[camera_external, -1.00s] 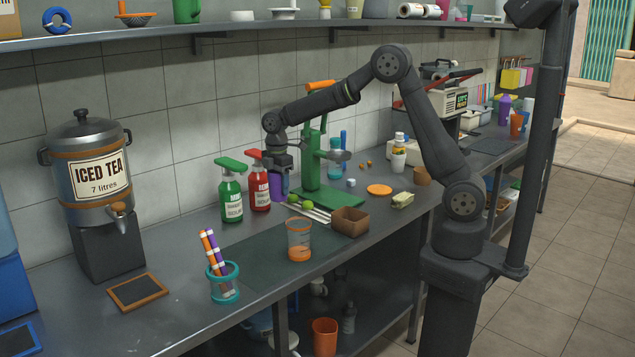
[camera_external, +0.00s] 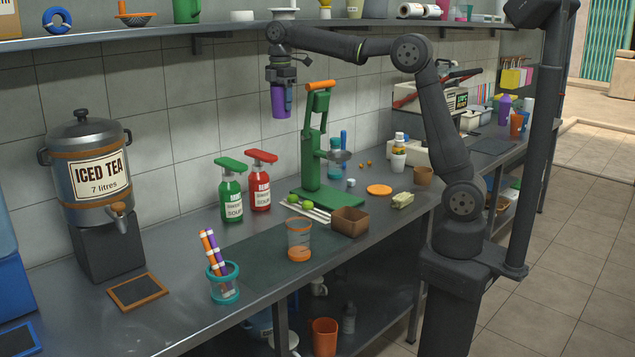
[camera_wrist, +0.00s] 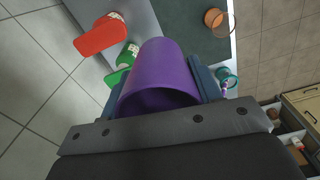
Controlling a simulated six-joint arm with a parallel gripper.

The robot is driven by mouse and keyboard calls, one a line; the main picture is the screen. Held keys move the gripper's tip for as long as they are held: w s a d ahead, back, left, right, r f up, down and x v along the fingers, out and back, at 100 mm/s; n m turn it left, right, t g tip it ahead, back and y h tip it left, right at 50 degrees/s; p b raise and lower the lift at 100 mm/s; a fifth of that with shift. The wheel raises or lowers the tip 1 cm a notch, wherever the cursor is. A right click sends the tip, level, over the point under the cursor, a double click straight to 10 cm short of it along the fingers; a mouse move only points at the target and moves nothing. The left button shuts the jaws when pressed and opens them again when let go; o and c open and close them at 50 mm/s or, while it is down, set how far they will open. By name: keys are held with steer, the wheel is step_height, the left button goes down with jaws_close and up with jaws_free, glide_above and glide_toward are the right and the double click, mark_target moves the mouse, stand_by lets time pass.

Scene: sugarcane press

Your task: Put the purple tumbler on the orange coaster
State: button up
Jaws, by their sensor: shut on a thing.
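My gripper (camera_external: 281,84) is shut on the purple tumbler (camera_external: 281,103) and holds it high above the counter, left of the green press. In the wrist view the tumbler (camera_wrist: 162,80) fills the middle between my fingers. The orange coaster (camera_external: 379,190) is a flat disc lying on the counter, right of the green press base. Nothing stands on it. The coaster does not show in the wrist view.
The green press (camera_external: 317,150) with an orange handle stands between my gripper and the coaster.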

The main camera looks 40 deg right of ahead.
steer(key=d+m, duration=0.8)
steer(key=d, duration=2.1)
steer(key=s+d+m, duration=0.4)
steer(key=s+d, duration=0.4)
steer(key=d, duration=0.4)
steer(key=s+d+m, duration=0.4)
steer(key=s+d, duration=0.3)
steer(key=d, duration=0.5)
glide_toward(380, 189)
steer(key=shift+a, duration=0.1)
steer(key=shift+f, duration=2.05)
